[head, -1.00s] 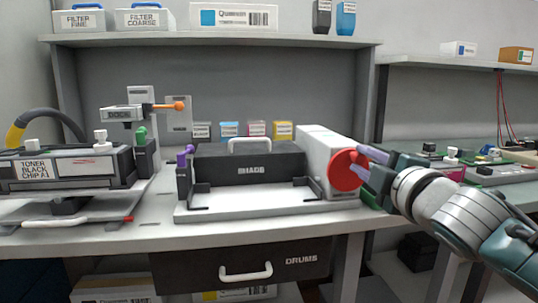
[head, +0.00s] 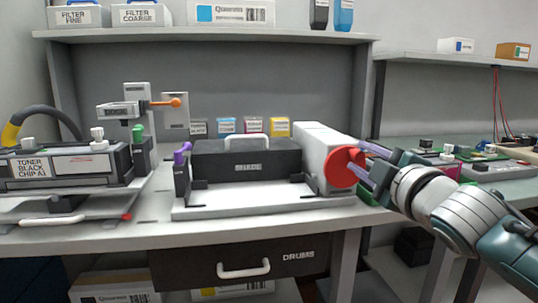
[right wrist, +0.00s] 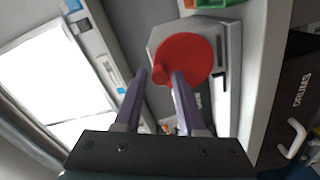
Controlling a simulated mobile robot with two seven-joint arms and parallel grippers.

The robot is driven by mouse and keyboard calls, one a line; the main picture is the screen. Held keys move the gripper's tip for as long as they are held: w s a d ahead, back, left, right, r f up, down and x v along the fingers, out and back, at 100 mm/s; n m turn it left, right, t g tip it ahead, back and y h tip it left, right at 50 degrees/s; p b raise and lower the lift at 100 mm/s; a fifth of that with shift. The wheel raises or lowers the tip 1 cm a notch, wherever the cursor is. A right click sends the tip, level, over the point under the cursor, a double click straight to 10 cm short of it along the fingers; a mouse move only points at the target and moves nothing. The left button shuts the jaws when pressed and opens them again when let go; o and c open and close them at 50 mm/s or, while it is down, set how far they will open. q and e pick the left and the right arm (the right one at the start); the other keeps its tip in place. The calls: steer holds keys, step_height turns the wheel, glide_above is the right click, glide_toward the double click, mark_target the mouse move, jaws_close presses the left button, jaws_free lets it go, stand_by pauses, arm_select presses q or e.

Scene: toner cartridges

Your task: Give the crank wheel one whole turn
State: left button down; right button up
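The crank wheel (head: 341,168) is a red disc on the right face of the white housing of the bench device. It also shows in the right wrist view (right wrist: 190,57), with a small red knob (right wrist: 162,71) near its rim. My right gripper (head: 365,160) is at the wheel's right side in the head view. In the right wrist view its two purple fingers (right wrist: 160,75) are apart, with the knob between their tips. A gap shows between the left finger and the knob; contact with the right finger cannot be told. My left gripper is out of view.
The black unit with a white handle (head: 248,160) sits left of the housing on a white base. A toner cartridge (head: 65,168) stands in another fixture at the left. The drawer marked DRUMS (head: 245,268) is below. Circuit boards (head: 490,168) lie on the right bench.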

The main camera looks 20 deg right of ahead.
steer(key=shift+o, duration=1.4)
steer(key=p+v, duration=0.1)
steer(key=v, duration=0.9)
steer(key=shift+d, duration=0.1)
